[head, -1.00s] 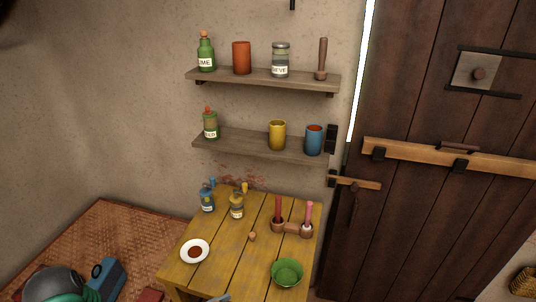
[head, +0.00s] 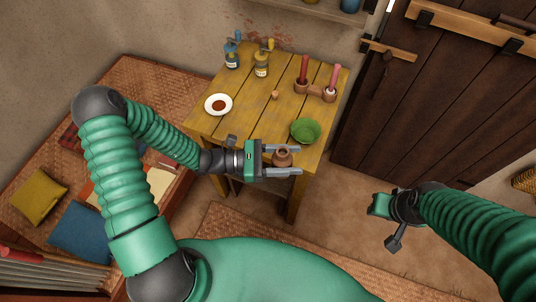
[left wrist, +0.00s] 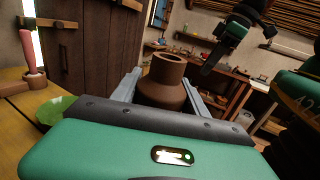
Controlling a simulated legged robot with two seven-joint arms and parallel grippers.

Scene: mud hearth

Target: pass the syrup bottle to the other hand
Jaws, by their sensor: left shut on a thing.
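The syrup bottle (head: 283,157), a small brown vessel with a wide open neck, is between the fingers of my left gripper (head: 283,160). It also shows in the left wrist view (left wrist: 165,85), upright or nearly so, with the grey fingers shut on its sides. In the head view it appears at the front edge of the yellow table. My right gripper (head: 376,206) is apart from it, to the right over the floor. It shows small in the left wrist view (left wrist: 215,58) too. Its fingers are not clear enough to tell open from shut.
A dark door (head: 440,110) stands at right. Bare floor lies between table and right gripper.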

